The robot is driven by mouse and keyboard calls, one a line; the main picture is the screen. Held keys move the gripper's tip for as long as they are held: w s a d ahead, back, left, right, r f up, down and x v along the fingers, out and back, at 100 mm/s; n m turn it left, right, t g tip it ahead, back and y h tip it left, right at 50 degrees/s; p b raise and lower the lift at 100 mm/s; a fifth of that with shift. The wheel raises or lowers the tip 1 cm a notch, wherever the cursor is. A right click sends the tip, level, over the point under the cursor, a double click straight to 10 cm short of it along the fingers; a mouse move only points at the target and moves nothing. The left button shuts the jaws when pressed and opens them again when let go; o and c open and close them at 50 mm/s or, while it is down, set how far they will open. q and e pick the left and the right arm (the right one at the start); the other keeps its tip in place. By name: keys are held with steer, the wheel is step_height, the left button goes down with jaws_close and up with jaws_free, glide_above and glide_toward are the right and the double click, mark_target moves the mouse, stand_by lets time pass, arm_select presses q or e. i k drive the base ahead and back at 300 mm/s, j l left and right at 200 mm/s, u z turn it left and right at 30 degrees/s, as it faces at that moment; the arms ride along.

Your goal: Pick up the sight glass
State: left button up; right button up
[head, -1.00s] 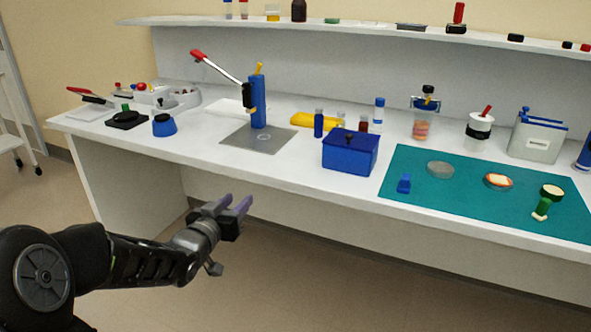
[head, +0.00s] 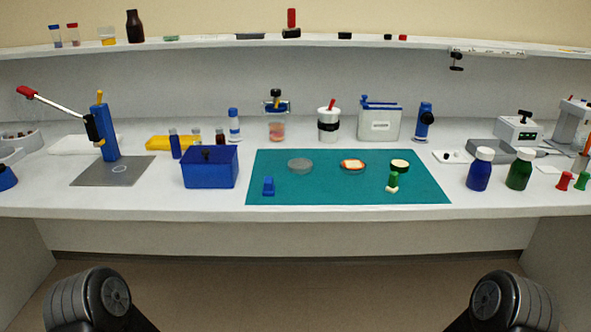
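I cannot tell for certain which thing is the sight glass. A flat, greyish, see-through round dish or disc (head: 300,166) lies at the back left of the teal mat (head: 330,193). A blue upright piece with a round black face (head: 424,121) stands on the bench behind the mat's right end. Neither of my grippers is in view. Only parts of my two arms show at the bottom left and bottom right, well short of the bench.
The mat also holds a blue clip-like piece (head: 268,187), an orange-and-white dish (head: 352,167) and a green-handled piece (head: 393,180). A blue box (head: 210,168) stands left of it, blue (head: 480,172) and green (head: 519,171) bottles right. The bench front is mostly clear.

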mark_target(300, 166)
steer(key=i+j, duration=0.1)
steer(key=j, duration=0.7)
steer(key=i+j, duration=0.15)
steer(key=j, duration=0.25)
steer(key=z, duration=1.8)
